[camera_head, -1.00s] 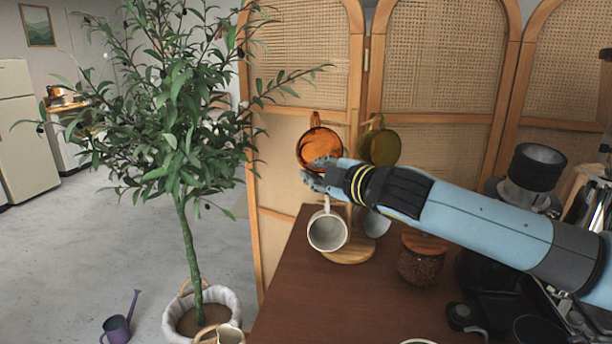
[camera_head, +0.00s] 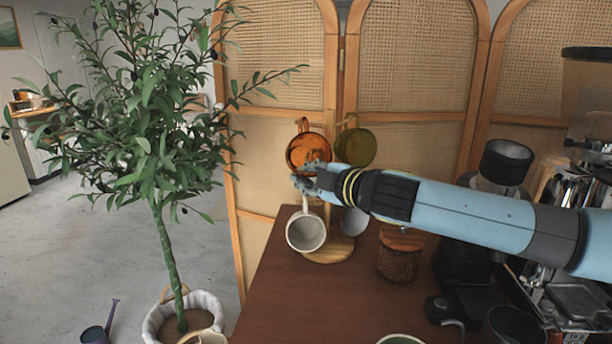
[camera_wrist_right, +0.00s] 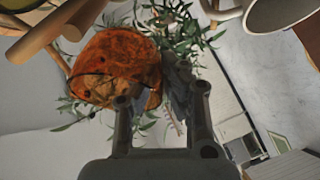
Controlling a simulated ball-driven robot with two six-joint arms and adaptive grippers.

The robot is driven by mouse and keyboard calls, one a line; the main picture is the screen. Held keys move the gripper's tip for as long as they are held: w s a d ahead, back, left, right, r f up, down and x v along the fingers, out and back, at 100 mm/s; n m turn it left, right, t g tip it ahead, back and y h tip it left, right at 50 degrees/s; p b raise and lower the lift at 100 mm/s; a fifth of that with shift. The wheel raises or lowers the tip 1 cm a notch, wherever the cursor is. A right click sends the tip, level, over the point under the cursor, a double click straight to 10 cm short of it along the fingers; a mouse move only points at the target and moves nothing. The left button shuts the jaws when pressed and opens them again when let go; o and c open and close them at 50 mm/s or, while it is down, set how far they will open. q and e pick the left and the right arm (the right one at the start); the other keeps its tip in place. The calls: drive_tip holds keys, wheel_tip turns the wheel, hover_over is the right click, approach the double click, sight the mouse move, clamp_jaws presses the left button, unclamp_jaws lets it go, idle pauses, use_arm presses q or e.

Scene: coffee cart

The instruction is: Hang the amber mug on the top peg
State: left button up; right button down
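The clear amber mug (camera_head: 306,150) is at the upper left of the wooden mug tree (camera_head: 330,252), its handle up by the top peg. I cannot tell whether the handle is around the peg or beside it. My right gripper (camera_head: 309,177) is at the mug's lower edge and appears shut on its rim. In the right wrist view the mug (camera_wrist_right: 112,62) lies against the fingers (camera_wrist_right: 155,88), with wooden pegs (camera_wrist_right: 45,35) close to its handle side. My left gripper is out of view.
A green mug (camera_head: 356,148) hangs on the tree's right, and a white mug (camera_head: 305,232) hangs lower left. A jar with a wooden lid (camera_head: 399,255) stands on the brown table (camera_head: 300,295). A woven screen (camera_head: 415,60) stands behind, a potted tree (camera_head: 165,150) at left.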

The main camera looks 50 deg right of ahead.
drive_tip(key=c, duration=1.4)
unclamp_jaws()
drive_tip(key=shift+s, duration=0.1)
drive_tip(key=v, duration=1.1)
drive_tip(key=shift+s, duration=0.4)
drive_tip(key=shift+a, duration=0.1)
